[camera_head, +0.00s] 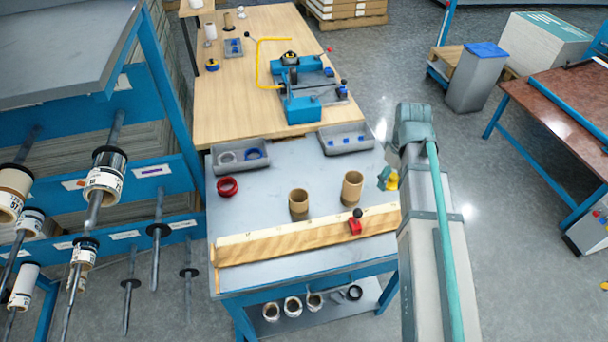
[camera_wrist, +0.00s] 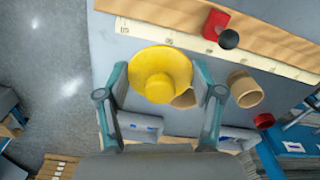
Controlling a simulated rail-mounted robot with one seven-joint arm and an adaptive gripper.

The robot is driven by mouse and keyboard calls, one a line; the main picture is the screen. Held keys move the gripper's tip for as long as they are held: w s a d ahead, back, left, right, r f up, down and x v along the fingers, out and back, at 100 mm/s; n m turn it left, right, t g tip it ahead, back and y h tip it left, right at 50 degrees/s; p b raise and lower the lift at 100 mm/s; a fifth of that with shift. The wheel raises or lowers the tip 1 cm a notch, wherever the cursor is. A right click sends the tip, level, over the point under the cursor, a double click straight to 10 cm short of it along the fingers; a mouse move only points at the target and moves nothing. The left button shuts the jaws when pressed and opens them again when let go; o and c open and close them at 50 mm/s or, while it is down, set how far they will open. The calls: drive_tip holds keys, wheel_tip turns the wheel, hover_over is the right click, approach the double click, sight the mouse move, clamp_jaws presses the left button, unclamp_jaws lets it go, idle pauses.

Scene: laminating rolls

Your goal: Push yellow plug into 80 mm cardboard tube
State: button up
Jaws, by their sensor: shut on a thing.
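The yellow plug (camera_wrist: 160,73) is held between the two fingers of my gripper (camera_wrist: 161,88), its round stepped face towards the wrist camera. In the head view the plug (camera_head: 392,181) shows beside my gripper (camera_head: 386,178), above the table's right edge. Two brown cardboard tubes stand upright on the grey table: a nearer left tube (camera_head: 299,204) and a right tube (camera_head: 352,188). The plug is to the right of the right tube, apart from it. In the wrist view one tube (camera_wrist: 246,89) is clear and the other (camera_wrist: 185,98) is partly hidden by the plug. I cannot tell which is 80 mm.
A wooden rail with a scale (camera_head: 290,240) and a red stop with a black knob (camera_head: 355,223) runs along the table's front. Grey trays (camera_head: 240,157) (camera_head: 345,140) and a red ring (camera_head: 228,187) lie behind. My arm covers the table's right side.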

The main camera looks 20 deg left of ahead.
drive_tip(key=s+a+f+n+b, duration=0.1)
drive_tip(key=s+a+n, duration=0.1)
drive_tip(key=a+n, duration=1)
drive_tip(key=s+a+f+n+b, duration=0.1)
drive_tip(key=s+a+n, duration=0.1)
drive_tip(key=a+n, duration=1.1)
drive_tip(key=shift+a, duration=0.8)
drive_tip(key=shift+f+b, duration=0.3)
